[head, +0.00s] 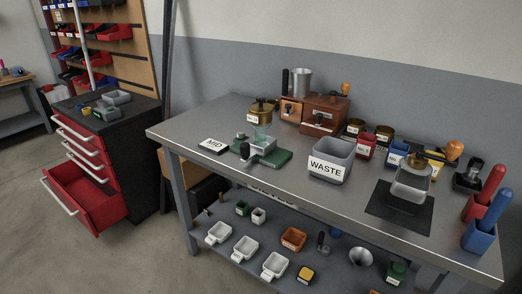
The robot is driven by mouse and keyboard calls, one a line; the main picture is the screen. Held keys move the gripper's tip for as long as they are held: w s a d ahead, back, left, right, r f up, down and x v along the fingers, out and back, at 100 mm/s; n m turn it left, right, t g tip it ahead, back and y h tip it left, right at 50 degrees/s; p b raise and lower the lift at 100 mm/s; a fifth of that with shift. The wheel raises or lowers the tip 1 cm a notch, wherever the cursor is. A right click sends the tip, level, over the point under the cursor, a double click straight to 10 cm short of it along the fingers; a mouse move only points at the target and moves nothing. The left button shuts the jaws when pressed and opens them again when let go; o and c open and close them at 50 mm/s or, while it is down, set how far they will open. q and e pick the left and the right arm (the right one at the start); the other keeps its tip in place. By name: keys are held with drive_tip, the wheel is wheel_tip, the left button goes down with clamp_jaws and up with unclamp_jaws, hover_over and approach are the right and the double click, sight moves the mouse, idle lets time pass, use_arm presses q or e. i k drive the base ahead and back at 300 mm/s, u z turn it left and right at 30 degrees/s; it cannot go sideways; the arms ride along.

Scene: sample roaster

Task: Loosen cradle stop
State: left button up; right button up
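On the steel table stands a small device with a green base (276,159), which looks like the cradle. A light grey block sits on its base, and a clear greenish cup (262,139) stands at its back. A dark knob or lever (246,151) is at its front left, possibly the stop. The device is too small to tell whether the stop is tight or loose. Neither of my grippers shows in the head view.
A white MID card (213,146) lies left of the device. A grey WASTE bin (329,165) stands to its right and copper-brown boxes (325,115) behind. The table's front left is clear. A red drawer (88,190) stands open at left.

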sight(240, 134)
drive_tip(key=z, duration=0.35)
drive_tip(key=k, duration=0.95)
drive_tip(key=z, duration=1)
drive_tip(key=i, duration=0.6)
drive_tip(key=u, duration=0.8)
drive_tip(key=i, duration=1.15)
drive_tip(key=u, duration=1.2)
